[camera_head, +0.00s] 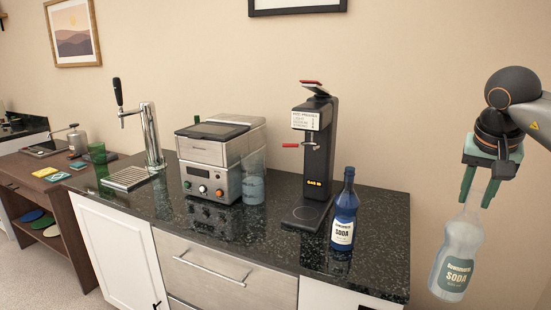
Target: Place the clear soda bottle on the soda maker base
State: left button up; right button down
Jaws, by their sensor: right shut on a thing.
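The clear soda bottle (457,252) hangs upright, slightly tilted, in my right gripper (480,188), which is shut on its neck. The bottle has a green label reading SODA and is to the right of the counter's right edge. The soda maker (320,150) stands on the counter, a tall black machine with red levers and a lit display. Its flat base (305,213) has a round plate and is empty. The bottle is apart from the base, well to its right. My left gripper is not in view.
A blue soda bottle (345,212) stands on the dark counter (270,238), just right of the base. A steel appliance (208,165), a clear container (252,182) and a beer tap (150,135) stand to the left. A wooden shelf table (75,215) is at far left.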

jog(key=s+a+f+n+y, duration=0.1)
jog(key=s+a+f+n, duration=0.1)
jog(key=a+f, duration=0.4)
jog(key=s+a+f+n+y+p, duration=0.1)
jog(key=s+a+f+n, duration=0.2)
jog(key=s+a+f, duration=0.2)
jog(key=s+a+f+n+t, duration=0.1)
jog(key=s+a+f+n, duration=0.1)
jog(key=a+f, duration=0.5)
jog(key=s+a, duration=0.1)
jog(key=a, duration=0.2)
jog(key=shift+s+f+n+y+p, duration=0.2)
jog(key=shift+n+y+p, duration=0.1)
jog(key=shift+y+p, duration=0.1)
